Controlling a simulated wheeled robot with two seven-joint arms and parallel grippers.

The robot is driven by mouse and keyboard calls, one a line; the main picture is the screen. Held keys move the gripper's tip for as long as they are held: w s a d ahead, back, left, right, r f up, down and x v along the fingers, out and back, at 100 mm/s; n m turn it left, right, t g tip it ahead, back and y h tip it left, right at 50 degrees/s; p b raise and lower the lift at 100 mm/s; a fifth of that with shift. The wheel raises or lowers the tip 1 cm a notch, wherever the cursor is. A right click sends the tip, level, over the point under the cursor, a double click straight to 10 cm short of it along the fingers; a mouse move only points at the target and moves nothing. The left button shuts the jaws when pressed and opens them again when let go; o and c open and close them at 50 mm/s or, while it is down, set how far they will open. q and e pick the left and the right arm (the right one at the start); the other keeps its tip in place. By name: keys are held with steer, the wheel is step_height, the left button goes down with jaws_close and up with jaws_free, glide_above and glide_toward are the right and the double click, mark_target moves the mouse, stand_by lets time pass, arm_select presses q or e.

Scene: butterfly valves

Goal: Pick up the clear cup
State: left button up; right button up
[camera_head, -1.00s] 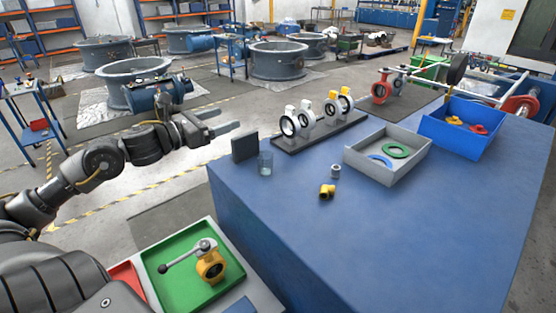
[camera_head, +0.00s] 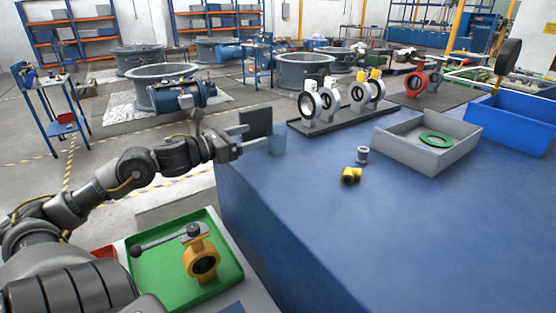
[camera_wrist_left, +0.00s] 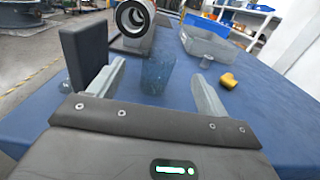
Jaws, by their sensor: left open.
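The clear cup (camera_head: 277,139) stands upright near the left end of the blue table, just in front of a dark upright block (camera_head: 255,124). My left gripper (camera_head: 262,139) is open and level with the cup. In the left wrist view, the cup (camera_wrist_left: 157,73) shows between the two spread fingers of my gripper (camera_wrist_left: 160,88), slightly beyond their tips or between them; I cannot tell if either finger touches it. My right gripper is not in view.
A dark tray of small valves (camera_head: 340,110) stands behind the cup. A metal fitting (camera_head: 362,155) and a yellow elbow (camera_head: 351,175) lie to the right. A grey bin (camera_head: 425,153) holds a green ring. A green tray (camera_head: 150,268) with a yellow valve is at front left.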

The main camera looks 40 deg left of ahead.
mark_target(268, 134)
arm_select(q)
steer(key=shift+f, duration=0.45)
steer(key=shift+w+r, duration=0.1)
steer(key=shift+r, duration=0.05)
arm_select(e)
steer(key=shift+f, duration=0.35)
arm_select(q)
steer(key=shift+w+d, duration=0.15)
steer(key=b+x, duration=0.1)
steer(key=x, duration=0.3)
steer(key=shift+d, duration=0.1)
steer(key=shift+w+b, duration=0.45)
steer(key=shift+w, duration=0.2)
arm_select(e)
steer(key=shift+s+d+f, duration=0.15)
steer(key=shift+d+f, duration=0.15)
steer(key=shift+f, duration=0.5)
arm_select(q)
steer(key=shift+w+p, duration=0.15)
steer(key=shift+p, duration=0.2)
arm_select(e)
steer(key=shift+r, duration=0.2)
